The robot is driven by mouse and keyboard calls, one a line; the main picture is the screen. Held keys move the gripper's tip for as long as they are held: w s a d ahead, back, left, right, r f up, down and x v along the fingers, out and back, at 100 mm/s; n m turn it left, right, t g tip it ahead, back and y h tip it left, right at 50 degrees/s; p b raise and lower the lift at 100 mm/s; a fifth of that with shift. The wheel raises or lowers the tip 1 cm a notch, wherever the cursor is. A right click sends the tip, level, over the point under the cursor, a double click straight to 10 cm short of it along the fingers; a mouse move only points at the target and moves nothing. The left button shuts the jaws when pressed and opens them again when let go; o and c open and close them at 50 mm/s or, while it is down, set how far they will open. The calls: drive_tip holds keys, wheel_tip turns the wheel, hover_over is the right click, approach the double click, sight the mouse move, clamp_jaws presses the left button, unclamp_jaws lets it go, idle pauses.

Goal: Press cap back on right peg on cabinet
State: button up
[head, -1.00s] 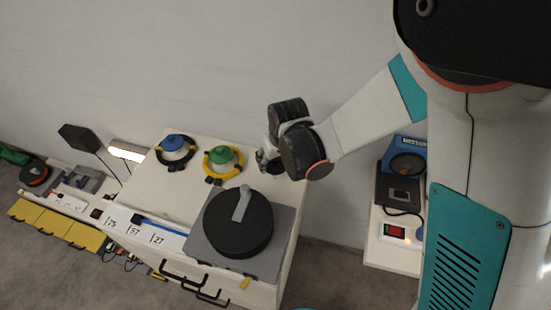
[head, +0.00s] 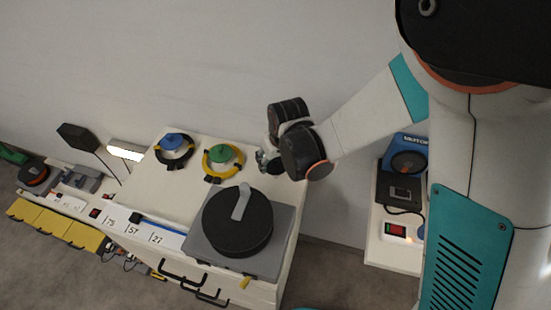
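The pale cabinet (head: 190,203) stands below my arm. On its top, a blue cap (head: 173,141) sits at the back left with a dark ring around its base. A green cap (head: 222,153) sits to its right, with a yellow ring around its base. My gripper (head: 266,162) points down at the cabinet's back right, just right of the green cap. The wrist and gripper cover that spot, so any right peg or loose cap there is hidden. The fingers are small and partly covered, so I cannot see whether they are open or hold anything.
A grey box with a large black round top and grey lever (head: 238,222) stands at the cabinet's front right. A blue pen-like tool (head: 157,223) lies along the front edge. A lower unit with a blue device (head: 408,155) stands right, past a floor gap.

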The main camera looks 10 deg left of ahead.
drive_tip(key=shift+f+b, duration=0.4)
drive_tip(key=shift+f, duration=0.1)
drive_tip(key=o, duration=0.9)
drive_tip(key=shift+o, duration=0.3)
drive_tip(key=o, duration=0.3)
drive_tip(key=shift+o, duration=0.2)
drive_tip(key=shift+r+p, duration=2.35)
drive_tip(key=shift+r, duration=1.2)
